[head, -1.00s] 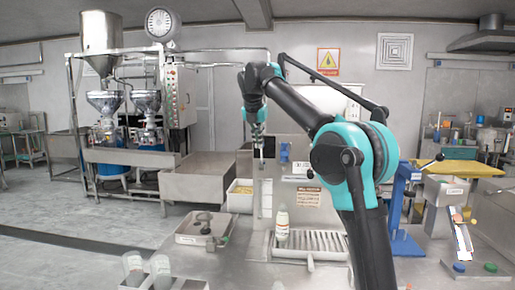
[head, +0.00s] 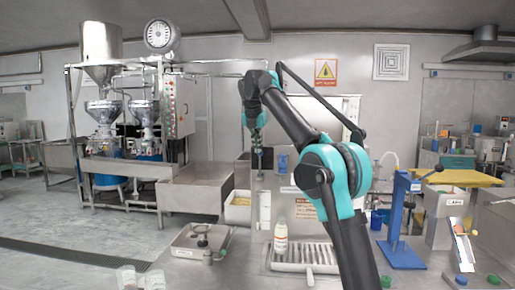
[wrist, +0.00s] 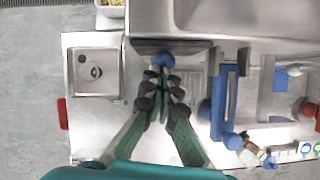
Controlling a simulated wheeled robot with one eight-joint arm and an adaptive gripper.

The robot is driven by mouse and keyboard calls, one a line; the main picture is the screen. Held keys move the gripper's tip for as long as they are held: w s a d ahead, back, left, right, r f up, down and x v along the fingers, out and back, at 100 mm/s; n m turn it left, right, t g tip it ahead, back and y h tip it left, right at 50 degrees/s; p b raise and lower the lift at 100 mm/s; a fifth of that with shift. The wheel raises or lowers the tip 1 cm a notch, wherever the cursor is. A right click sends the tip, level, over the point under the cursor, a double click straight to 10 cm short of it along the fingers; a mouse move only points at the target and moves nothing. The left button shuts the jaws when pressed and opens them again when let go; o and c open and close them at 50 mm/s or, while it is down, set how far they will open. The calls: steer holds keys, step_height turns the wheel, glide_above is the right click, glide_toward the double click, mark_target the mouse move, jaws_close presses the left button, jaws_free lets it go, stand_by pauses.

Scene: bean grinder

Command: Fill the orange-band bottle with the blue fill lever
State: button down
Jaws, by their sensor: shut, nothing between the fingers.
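A white bottle with an orange band (head: 280,239) stands upright on the slatted drip tray (head: 315,256) below the filling machine. My gripper (head: 257,150) is shut and empty, pointing down in front of the machine, above and left of the bottle. In the wrist view the closed fingers (wrist: 162,82) point at a round blue knob (wrist: 164,60), probably the fill lever's. The knob lies just beyond the fingertips; I cannot tell whether they touch. The bottle is not visible in the wrist view, where my gripper covers the middle.
A blue press (head: 405,215) stands to the right, and shows in the wrist view too (wrist: 226,95). A shallow metal tray (head: 201,242) lies to the left. Two pale bottles (head: 127,279) (head: 155,280) stand at the lower left. A white bin (head: 238,208) is behind.

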steer(key=shift+r, duration=0.1)
steer(key=v, duration=0.7)
stand_by(0.4)
